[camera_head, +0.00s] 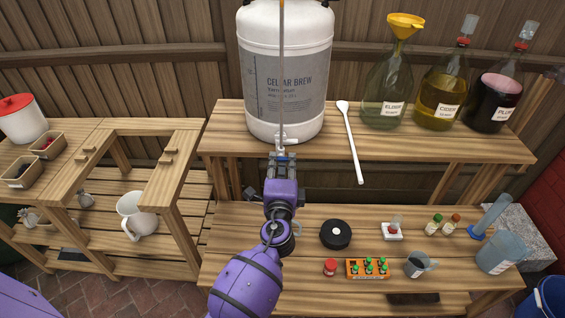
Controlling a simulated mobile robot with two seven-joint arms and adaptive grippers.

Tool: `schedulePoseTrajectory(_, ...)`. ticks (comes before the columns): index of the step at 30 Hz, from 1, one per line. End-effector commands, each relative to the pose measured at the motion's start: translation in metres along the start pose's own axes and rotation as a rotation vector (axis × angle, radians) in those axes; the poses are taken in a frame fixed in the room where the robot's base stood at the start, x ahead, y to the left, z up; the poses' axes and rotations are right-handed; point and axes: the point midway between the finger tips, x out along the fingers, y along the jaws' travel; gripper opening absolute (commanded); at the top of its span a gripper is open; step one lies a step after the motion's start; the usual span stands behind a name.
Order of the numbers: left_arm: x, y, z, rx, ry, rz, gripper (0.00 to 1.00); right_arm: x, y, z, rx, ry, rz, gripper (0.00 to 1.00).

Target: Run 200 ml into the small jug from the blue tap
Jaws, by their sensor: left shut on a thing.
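A white vessel (286,45) labelled "Cellar Brew" stands on the raised shelf, with a thin upright tube down its front. My left gripper (281,157) is at the vessel's foot, where its tap is, and is shut on the tap. A small clear jug (418,265) with a dark look inside stands on the lower bench at right, apart from the gripper. A larger clear jug (502,253) stands further right. My right gripper is not in view.
A white spoon (349,140) lies on the shelf beside several bottles, one with a yellow funnel (404,25). On the bench are a black disc (335,234), an orange rack (368,268) of small vials and a measuring cylinder (490,216). A white pitcher (134,217) stands at left.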

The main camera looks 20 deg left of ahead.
Motion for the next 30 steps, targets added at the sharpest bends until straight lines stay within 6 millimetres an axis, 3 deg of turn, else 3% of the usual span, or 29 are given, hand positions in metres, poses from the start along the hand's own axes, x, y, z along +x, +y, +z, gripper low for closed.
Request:
schedulePoseTrajectory(20,0.0007,-0.0037,-0.0021,0.069,0.004,-0.007,0.00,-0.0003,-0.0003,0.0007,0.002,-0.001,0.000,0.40)
schedulePoseTrajectory(21,0.0007,-0.0037,-0.0021,0.069,0.004,-0.007,0.11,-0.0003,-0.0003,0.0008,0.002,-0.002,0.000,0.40)
schedulePoseTrajectory(24,0.0006,-0.0034,-0.0020,0.068,0.004,-0.007,0.24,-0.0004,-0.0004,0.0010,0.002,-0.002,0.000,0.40)
schedulePoseTrajectory(30,0.0003,-0.0018,-0.0014,0.067,0.003,-0.004,0.25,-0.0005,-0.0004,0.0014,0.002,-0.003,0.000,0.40)
